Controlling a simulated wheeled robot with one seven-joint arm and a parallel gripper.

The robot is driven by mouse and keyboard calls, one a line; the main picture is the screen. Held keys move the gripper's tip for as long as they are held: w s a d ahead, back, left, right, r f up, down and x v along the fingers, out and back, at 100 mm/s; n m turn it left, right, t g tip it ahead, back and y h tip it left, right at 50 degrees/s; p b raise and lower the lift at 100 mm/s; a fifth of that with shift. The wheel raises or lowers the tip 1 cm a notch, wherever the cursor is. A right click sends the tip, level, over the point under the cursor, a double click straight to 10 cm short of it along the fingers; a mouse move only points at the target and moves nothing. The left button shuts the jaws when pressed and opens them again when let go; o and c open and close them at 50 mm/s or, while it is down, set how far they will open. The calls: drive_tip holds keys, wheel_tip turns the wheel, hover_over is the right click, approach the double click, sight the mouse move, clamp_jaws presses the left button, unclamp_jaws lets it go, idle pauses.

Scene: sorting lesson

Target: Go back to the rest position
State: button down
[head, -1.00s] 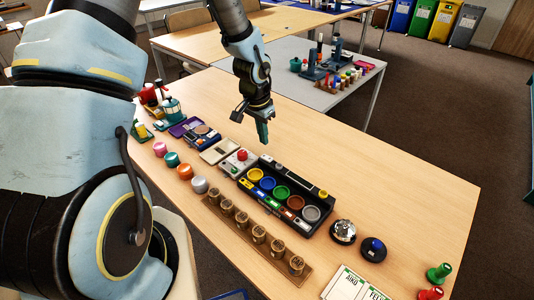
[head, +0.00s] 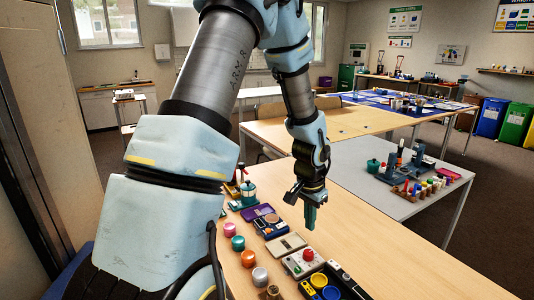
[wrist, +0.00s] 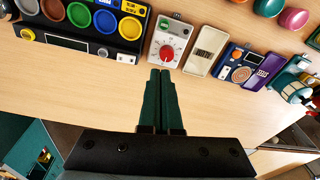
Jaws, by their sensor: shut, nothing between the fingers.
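My gripper (head: 311,216) hangs from my arm above the wooden table (head: 400,240), pointing down, its green fingers closed together. In the wrist view the two green fingers of my gripper (wrist: 161,90) lie side by side with nothing between them. Just beyond the fingertips in that view is a white box with a red knob (wrist: 171,47). I cannot tell the exact height of the fingers above the table.
A black tray of coloured round cups (wrist: 92,37) lies beside the white box. A beige device (wrist: 206,50) and a blue device (wrist: 240,66) are on its other side. Coloured knobs (head: 238,243) line the table edge. A grey table (head: 365,165) holding stands is behind.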

drive_tip(key=s+a+r+n, duration=0.4)
drive_tip(key=a+r, duration=0.1)
drive_tip(key=a, duration=0.5)
drive_tip(key=s+a+r+n, duration=0.4)
drive_tip(key=a+r+n, duration=0.1)
drive_tip(key=a, duration=0.5)
drive_tip(key=shift+a+r+y, duration=0.4)
drive_tip(key=shift+r, duration=0.15)
